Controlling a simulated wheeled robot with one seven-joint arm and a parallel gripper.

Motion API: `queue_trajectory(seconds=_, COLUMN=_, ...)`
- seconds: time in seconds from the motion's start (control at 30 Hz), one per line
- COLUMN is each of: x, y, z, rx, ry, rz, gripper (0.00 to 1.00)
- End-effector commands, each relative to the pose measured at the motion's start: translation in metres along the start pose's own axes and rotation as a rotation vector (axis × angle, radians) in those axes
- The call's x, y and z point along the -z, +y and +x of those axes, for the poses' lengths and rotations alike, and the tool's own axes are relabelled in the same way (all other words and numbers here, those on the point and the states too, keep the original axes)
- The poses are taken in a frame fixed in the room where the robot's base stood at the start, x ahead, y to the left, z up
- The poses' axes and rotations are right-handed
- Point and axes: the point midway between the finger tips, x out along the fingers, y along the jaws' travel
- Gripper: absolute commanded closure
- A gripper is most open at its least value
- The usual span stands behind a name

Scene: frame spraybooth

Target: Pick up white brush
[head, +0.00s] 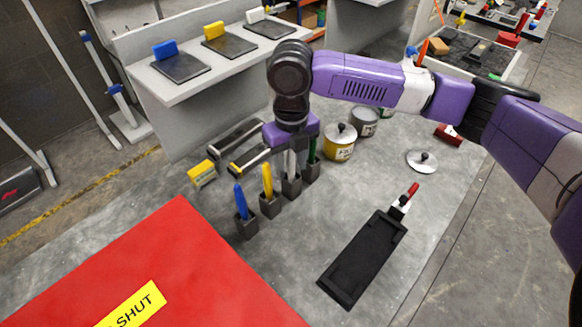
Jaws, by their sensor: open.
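The white brush (291,164) stands upright in a dark square holder (291,187) on the grey bench, third in a row of brushes. Its upper part is hidden by my gripper (291,145). My gripper points down directly over it and is open. Its fingers are close to the handle, but I cannot tell whether they touch it. A blue brush (240,203) and a yellow brush (267,182) stand in holders to the left. A green brush (312,152) stands just to the right, partly hidden by my gripper.
A yellow paint can (340,144) and a grey can (365,122) stand behind to the right. A loose lid (422,161) and a black tray (365,258) lie on the bench. A yellow box (202,173) sits left. A red panel (160,265) fills the front left.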

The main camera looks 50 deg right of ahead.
Motion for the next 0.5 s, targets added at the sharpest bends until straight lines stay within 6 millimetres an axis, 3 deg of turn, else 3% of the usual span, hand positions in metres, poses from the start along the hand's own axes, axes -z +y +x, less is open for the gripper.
queue_trajectory(seconds=0.33, x=-0.0001, y=-0.0001, z=0.0092, rx=0.000, ry=-0.001, rz=0.000, gripper=0.58)
queue_trajectory(seconds=0.5, x=-0.0001, y=0.0000, z=0.0090, rx=-0.001, ry=-0.001, rz=0.000, gripper=0.91)
